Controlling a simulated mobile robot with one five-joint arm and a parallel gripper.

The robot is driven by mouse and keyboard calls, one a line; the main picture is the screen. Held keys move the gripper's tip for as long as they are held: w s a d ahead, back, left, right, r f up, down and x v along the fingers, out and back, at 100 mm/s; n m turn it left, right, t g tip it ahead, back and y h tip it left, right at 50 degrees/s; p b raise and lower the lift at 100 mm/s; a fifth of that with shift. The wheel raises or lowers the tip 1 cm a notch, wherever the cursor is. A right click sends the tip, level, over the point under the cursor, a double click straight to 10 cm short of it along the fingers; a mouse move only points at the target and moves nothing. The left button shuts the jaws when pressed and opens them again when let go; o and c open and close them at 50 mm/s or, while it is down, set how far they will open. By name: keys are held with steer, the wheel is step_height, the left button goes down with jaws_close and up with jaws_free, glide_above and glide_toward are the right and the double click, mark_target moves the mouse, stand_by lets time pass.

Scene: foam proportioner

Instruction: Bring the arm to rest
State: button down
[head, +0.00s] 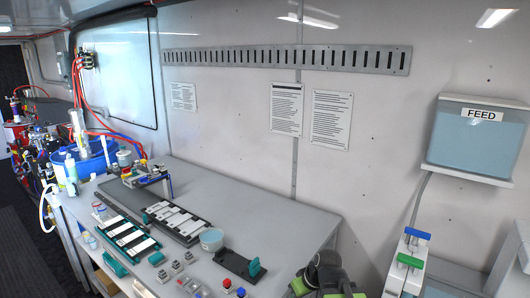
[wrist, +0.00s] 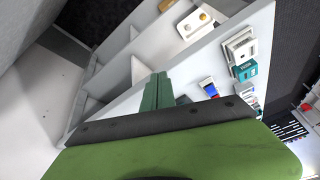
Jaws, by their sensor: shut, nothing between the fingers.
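In the wrist view my gripper (wrist: 160,82) shows as two narrow green fingers lying side by side, shut with nothing between them. A green and black part of my own arm fills the bottom of that view. The fingers point toward a pale grey structure with shelf-like compartments (wrist: 110,78); I cannot tell how far apart they are. In the head view, dark and green parts of my arm show at the bottom edge, right of the bench (head: 285,218). The fingertips cannot be made out there.
The bench carries black trays with white strips (head: 180,222), a small tub (head: 211,239), a black holder with a teal part (head: 243,266) and several small pieces. A FEED tank (head: 475,140) hangs on the right wall, above blue- and green-handled valves (head: 410,261). The bench's back right is clear.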

steer(key=s+d+f+m+g+h, duration=0.2)
steer(key=s+d+m+g+h, duration=0.1)
steer(key=s+d+m, duration=0.2)
steer(key=shift+s+d+m+g+p, duration=0.35)
steer(key=shift+s+d, duration=0.3)
steer(key=shift+s, duration=0.55)
